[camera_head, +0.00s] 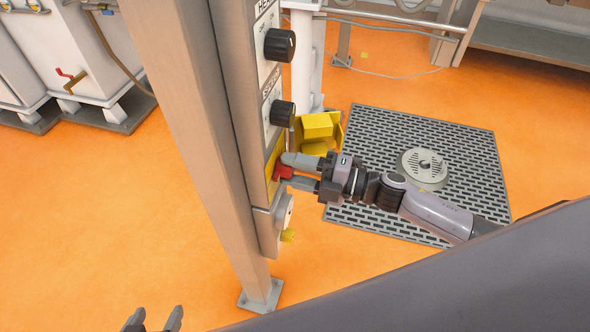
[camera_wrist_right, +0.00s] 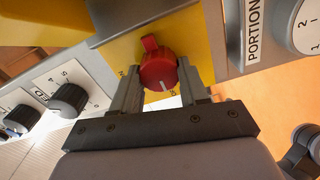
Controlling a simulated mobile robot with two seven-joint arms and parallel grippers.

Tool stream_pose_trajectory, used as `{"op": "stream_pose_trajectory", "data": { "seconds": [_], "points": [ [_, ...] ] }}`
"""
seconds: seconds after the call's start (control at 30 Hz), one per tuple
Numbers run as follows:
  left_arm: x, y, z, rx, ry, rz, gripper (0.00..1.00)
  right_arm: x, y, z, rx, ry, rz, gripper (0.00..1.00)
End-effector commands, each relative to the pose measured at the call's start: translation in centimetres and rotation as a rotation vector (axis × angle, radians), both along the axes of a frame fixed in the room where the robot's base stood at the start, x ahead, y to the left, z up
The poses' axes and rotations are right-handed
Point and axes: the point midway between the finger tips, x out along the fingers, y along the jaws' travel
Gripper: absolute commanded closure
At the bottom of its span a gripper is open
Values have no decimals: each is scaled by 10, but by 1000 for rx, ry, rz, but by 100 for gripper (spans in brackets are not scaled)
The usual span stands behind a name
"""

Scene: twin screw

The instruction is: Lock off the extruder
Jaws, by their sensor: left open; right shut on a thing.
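A red rotary switch (camera_head: 283,172) sits on a yellow plate on the narrow side panel of a steel post. It also shows in the right wrist view (camera_wrist_right: 158,70), with a white mark on its face. My right gripper (camera_head: 295,172) reaches in from the right and is shut on the red switch, one finger on each side of it. The yellow plate (camera_wrist_right: 123,52) carries letters at its edge that are partly hidden by the fingers. My left gripper (camera_head: 153,322) is at the bottom edge of the head view, open and empty, far from the panel.
Black knobs (camera_head: 280,45) sit above the switch on the panel, and a dial (camera_head: 286,212) labelled PORTION is below it. A yellow bin (camera_head: 318,128) stands behind the post. A floor grate (camera_head: 370,210) lies under my right arm. Orange floor at left is clear.

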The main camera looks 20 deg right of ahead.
Motion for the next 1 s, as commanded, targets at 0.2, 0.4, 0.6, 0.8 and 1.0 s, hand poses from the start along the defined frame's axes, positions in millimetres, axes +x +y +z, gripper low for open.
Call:
{"op": "stream_pose_trajectory", "data": {
  "seconds": [0.2, 0.4, 0.6, 0.8, 1.0],
  "points": [
    [1, -1, 1, -2, -4, 0, 31, 0, 0, -1, -12, -16, -1, 87],
    [1, -1, 1, -3, -3, -1, 31, 0, 0, 0, -14, -16, -1, 87],
    [0, -1, -1, -1, 1, 0, 31, 0, 0, 0, -14, -16, -1, 31],
    [-1, 0, -3, 0, 5, 0, 31, 0, 0, 0, -12, -15, -1, 31],
    [-1, 0, -4, 0, 5, 0, 31, -5, -8, -1, -11, -13, -2, 31]
  ]
}}
